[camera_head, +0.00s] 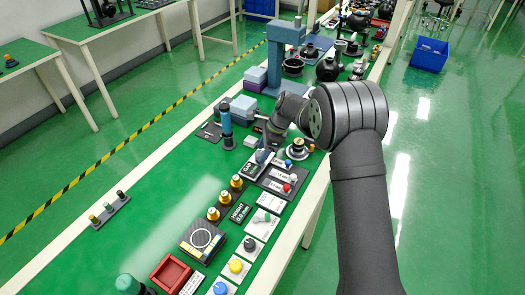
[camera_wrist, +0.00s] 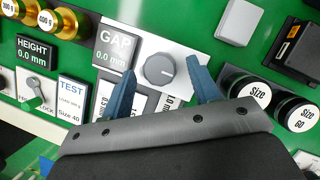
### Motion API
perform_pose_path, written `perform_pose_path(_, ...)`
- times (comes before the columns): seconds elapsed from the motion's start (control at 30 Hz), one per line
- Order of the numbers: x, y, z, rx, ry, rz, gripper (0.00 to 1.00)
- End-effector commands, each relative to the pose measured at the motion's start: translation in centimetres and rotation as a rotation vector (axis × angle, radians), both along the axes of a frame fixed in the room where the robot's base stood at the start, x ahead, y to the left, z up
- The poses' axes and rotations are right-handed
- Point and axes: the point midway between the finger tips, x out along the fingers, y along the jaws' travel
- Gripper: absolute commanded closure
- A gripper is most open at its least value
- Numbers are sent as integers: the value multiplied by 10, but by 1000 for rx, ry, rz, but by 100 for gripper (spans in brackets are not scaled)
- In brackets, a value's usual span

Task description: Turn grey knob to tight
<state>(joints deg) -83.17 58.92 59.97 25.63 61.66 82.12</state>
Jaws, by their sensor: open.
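The grey knob (camera_wrist: 160,69) is round and sits on a white plate beside the dark GAP display (camera_wrist: 114,50), which reads 0.0 mm. My gripper (camera_wrist: 161,65) is open, with one blue finger on each side of the knob and visible space between them. I cannot tell from this view how high the fingertips are above the knob. In the head view my gripper (camera_head: 264,155) is over the GAP panel (camera_head: 254,168), and the arm hides the knob there. No "tight" label is readable; the plate's lower part is hidden behind the gripper.
Black cylinders marked "Size" (camera_wrist: 249,90) stand to the right in the wrist view. Brass weights (camera_wrist: 62,22), a HEIGHT display (camera_wrist: 36,52) and a lock knob (camera_wrist: 33,103) are on the left. A blue post (camera_head: 226,125) stands left of my gripper in the head view.

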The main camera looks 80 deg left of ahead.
Motion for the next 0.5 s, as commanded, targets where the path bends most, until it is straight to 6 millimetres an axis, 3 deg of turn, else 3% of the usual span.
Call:
perform_pose_path(0.33,-2,0,-5,1,0,0,44)
perform_pose_path(0.5,-2,0,-4,0,0,0,76)
